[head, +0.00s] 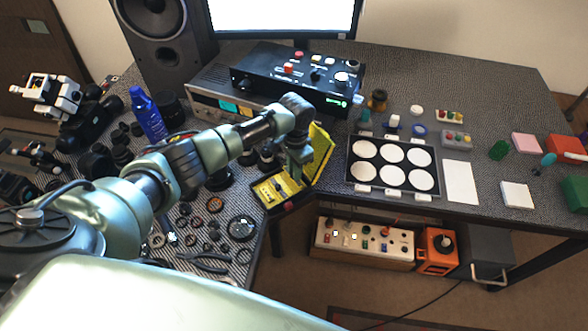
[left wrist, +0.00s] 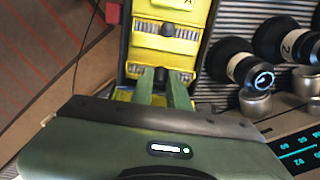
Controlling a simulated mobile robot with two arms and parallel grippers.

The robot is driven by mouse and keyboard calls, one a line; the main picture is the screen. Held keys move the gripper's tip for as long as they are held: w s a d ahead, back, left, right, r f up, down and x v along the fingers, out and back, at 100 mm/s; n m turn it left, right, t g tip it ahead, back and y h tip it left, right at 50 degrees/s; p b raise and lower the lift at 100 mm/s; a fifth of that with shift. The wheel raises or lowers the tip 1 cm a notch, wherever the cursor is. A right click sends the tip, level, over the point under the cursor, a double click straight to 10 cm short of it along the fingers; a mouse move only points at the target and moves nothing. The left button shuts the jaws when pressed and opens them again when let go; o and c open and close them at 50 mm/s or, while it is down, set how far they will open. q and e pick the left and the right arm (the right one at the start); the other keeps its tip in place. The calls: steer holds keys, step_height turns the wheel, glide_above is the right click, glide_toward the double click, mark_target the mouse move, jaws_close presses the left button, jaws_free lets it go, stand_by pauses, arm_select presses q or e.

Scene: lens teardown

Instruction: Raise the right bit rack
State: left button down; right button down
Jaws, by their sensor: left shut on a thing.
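The bit case stands open at the front edge of the table, its yellow lid (head: 320,150) raised at the right. Inside its dark tray are yellow bit racks (head: 270,192). In the left wrist view, yellow racks with small metal bits (left wrist: 165,40) show beyond my fingers. My left gripper (head: 302,178) reaches down into the right side of the case. In the left wrist view its two fingers (left wrist: 166,76) are shut on a small dark part of the nearest rack, the right bit rack. My right gripper is out of view.
Lens barrels (left wrist: 238,65) stand close beside the case. Loose rings and pliers (head: 210,262) lie left of it. A tray of white discs (head: 393,165) stands to the right. The black control box (head: 300,75) is behind.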

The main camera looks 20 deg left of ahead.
arm_select(q)
steer(key=c, duration=1.4)
jaws_free()
steer(key=shift+o, duration=0.2)
steer(key=shift+r, duration=0.1)
step_height(320, 180, up, 8)
steer(key=shift+w+f+b, duration=0.1)
steer(key=shift+f+b, duration=0.1)
steer(key=shift+b, duration=0.15)
steer(key=shift+d, duration=0.1)
